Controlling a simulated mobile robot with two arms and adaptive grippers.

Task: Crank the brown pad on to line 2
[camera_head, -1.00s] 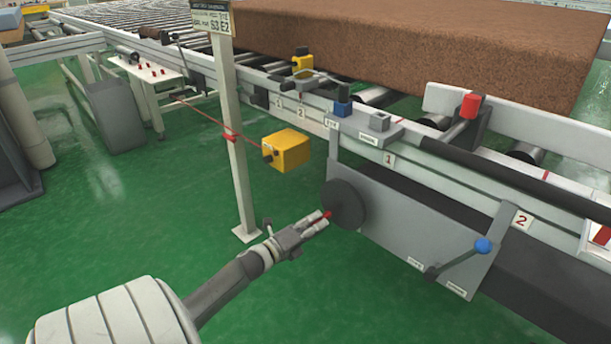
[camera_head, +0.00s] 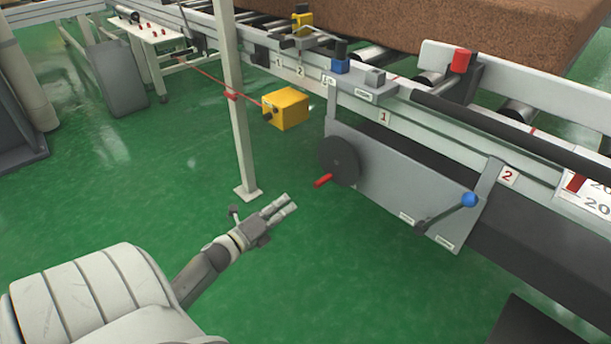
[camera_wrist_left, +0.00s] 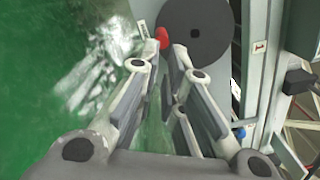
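The brown pad (camera_head: 480,28) lies on the roller conveyor at the top right, cut off by the frame edge. A dark crank disc (camera_head: 340,155) with a red handle (camera_head: 323,181) sits on the side of the conveyor frame. The handle points to the lower left. My left gripper (camera_head: 288,204) is open and empty, below and left of the handle and apart from it. In the left wrist view the disc (camera_wrist_left: 195,30) and red handle (camera_wrist_left: 162,38) show beyond the parted fingertips. My right gripper is not in view.
Plates marked 1 (camera_head: 384,117) and 2 (camera_head: 508,176) are on the conveyor side. A lever with a blue knob (camera_head: 469,200) is right of the disc. A post (camera_head: 240,140) and a yellow box (camera_head: 287,108) are behind my gripper. Green floor is clear below.

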